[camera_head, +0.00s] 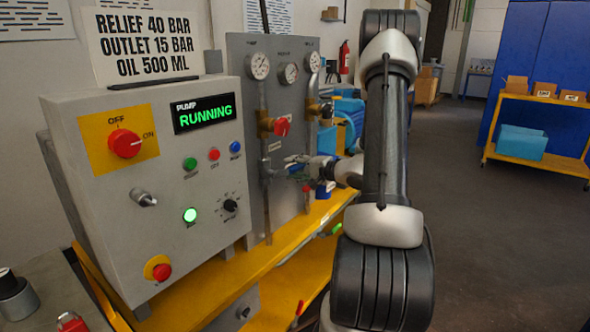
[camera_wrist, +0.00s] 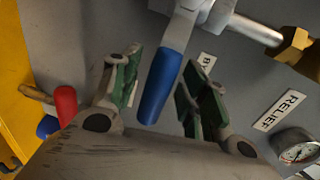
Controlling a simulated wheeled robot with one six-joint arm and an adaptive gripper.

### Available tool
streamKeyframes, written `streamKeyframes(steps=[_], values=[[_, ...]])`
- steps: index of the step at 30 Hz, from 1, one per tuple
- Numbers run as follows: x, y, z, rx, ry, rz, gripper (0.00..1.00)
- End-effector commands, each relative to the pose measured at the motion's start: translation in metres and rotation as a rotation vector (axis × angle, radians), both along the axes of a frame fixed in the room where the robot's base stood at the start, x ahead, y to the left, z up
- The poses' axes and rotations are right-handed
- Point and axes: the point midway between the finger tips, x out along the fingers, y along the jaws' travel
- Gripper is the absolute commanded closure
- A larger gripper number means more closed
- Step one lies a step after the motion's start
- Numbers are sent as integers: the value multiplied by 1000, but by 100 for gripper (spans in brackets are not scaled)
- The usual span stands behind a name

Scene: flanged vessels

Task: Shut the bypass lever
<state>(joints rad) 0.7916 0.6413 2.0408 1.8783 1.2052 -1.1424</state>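In the wrist view, the bypass lever has a blue handle (camera_wrist: 163,85) on a grey metal stem that runs up to a valve body at the top edge. My gripper (camera_wrist: 160,88) is open, its green-padded fingers on either side of the blue handle. Gaps show between the handle and both fingers. A label starting "BY" (camera_wrist: 207,63) is partly hidden by the right finger. In the head view, my gripper (camera_head: 300,170) is in front of the grey valve panel (camera_head: 240,75); I cannot clearly make out the bypass lever there.
A red handle (camera_wrist: 65,104) is left of my gripper in the wrist view. A gauge (camera_wrist: 296,147) and RELIEF label (camera_wrist: 280,110) are at right. The pump control box (camera_head: 100,235) reads RUNNING and stands left of the panel. Open floor (camera_head: 510,230) lies right.

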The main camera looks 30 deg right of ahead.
Motion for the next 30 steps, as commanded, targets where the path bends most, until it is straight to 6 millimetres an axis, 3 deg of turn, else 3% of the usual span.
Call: streamKeyframes(steps=[10, 22, 30], values=[[-8, -4, 2, 1, 1, -2, 56], [-85, -32, 18, 0, 1, -4, 56], [-110, -40, 23, 1, 0, 0, 56]])
